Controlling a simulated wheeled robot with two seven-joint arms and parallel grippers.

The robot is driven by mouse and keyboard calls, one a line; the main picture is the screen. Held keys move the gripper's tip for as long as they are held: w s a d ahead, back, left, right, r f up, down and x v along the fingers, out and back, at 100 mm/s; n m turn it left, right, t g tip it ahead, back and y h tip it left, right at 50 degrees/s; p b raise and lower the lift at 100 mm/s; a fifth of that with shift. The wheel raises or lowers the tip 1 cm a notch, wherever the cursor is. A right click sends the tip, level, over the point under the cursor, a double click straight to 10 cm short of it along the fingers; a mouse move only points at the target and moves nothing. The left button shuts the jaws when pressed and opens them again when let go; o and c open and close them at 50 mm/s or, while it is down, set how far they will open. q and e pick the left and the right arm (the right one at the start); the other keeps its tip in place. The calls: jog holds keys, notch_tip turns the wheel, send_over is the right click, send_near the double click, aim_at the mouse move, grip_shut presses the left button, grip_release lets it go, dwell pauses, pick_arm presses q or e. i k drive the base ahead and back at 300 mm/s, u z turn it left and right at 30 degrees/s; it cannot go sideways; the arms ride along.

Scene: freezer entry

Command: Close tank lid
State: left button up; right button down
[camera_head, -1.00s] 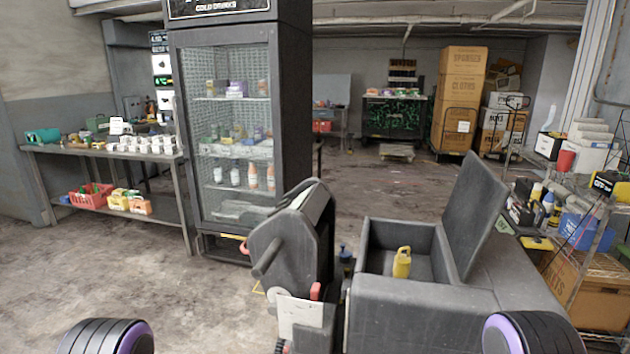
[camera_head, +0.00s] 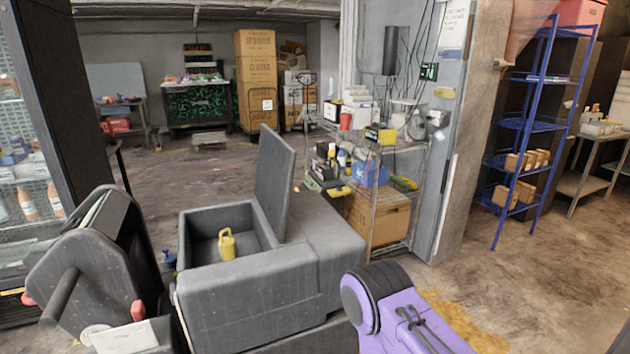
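The grey tank (camera_head: 225,310) stands in front of me, left of the middle. Its lid (camera_head: 274,180) is open and stands up, tilted slightly, along the right side of the box opening. A yellow bottle-like container (camera_head: 227,244) stands inside the open box. A purple and black part of my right arm shows at the bottom, right of the tank and apart from the lid. Neither gripper's fingers show in the view.
A dark machine with a handle (camera_head: 85,265) stands left of the tank. A wire shelf with boxes and bottles (camera_head: 372,150) is behind it to the right. A blue rack (camera_head: 524,125) stands farther right. The floor at right is mostly clear, with a yellowish patch (camera_head: 460,318).

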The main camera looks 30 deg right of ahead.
aim_at(276, 163)
jog(key=z, duration=1.55)
jog(key=i, duration=0.95)
jog(key=z, duration=0.6)
jog(key=i, duration=3.1)
jog(key=u, duration=2)
jog(key=i, duration=0.95)
jog(key=u, duration=2)
